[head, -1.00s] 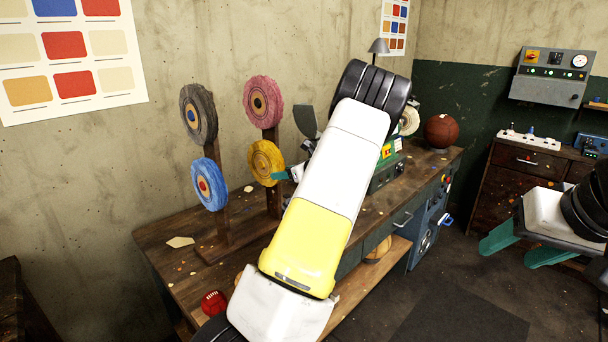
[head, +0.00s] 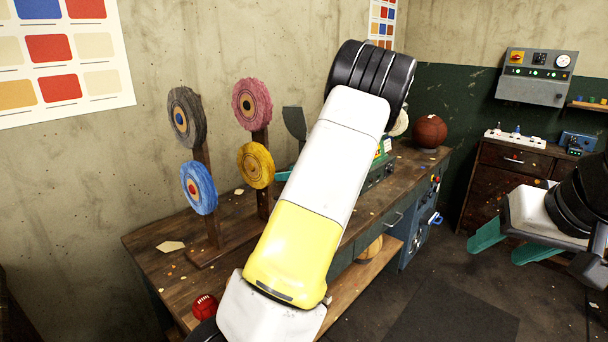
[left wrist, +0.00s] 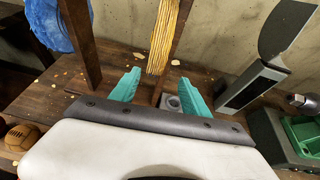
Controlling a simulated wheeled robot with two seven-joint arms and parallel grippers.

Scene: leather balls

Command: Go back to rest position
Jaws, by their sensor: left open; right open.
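My left arm crosses the middle of the head view and hides part of the workbench (head: 150,248); its gripper is mostly hidden there behind the arm. In the left wrist view my left gripper (left wrist: 160,88) shows two teal fingers spread apart with nothing between them. It is near the yellow buffing wheel (left wrist: 163,38) on its wooden post. My right gripper (head: 505,248) is at the right of the head view, with teal fingers apart and empty, over the floor.
Grey (head: 187,118), pink (head: 252,104) and blue (head: 198,187) wheels stand on posts along the wall. A brown leather ball (head: 430,131) sits at the bench's far end. A red ball (head: 204,307) is low at the front. Open floor lies right of the bench.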

